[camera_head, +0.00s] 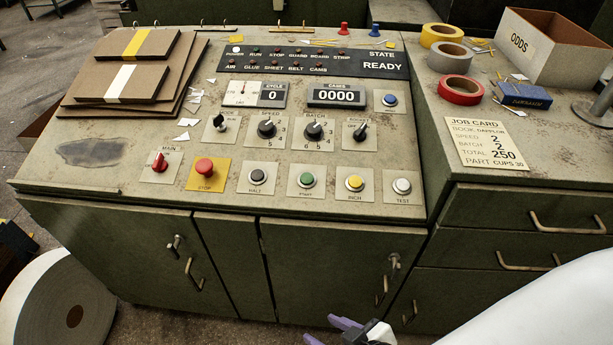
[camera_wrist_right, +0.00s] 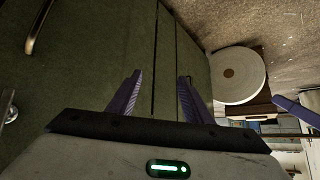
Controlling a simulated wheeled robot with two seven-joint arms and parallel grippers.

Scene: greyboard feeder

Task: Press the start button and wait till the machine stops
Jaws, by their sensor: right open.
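The start button is a green push button (camera_head: 306,181) on the sloped control panel (camera_head: 110,205), between the black HALT button (camera_head: 257,177) and the yellow INCH button (camera_head: 354,183). The state display (camera_head: 381,66) reads READY. The cycle display (camera_head: 272,94) reads 0 and the case counter (camera_head: 335,96) reads 0000. My right gripper (camera_head: 346,333) is low in front of the cabinet, below the panel, partly cut off by the bottom edge. In the right wrist view my right gripper (camera_wrist_right: 157,98) has its purple fingers apart with nothing between them.
A red STOP button (camera_head: 204,168) on a yellow plate and a red MAIN knob (camera_head: 160,163) are left of start. Greyboard sheets (camera_head: 130,62) lie upper left. Tape rolls (camera_head: 460,89) and an ODDS box (camera_head: 545,52) are right. A paper roll (camera_head: 60,305) stands lower left.

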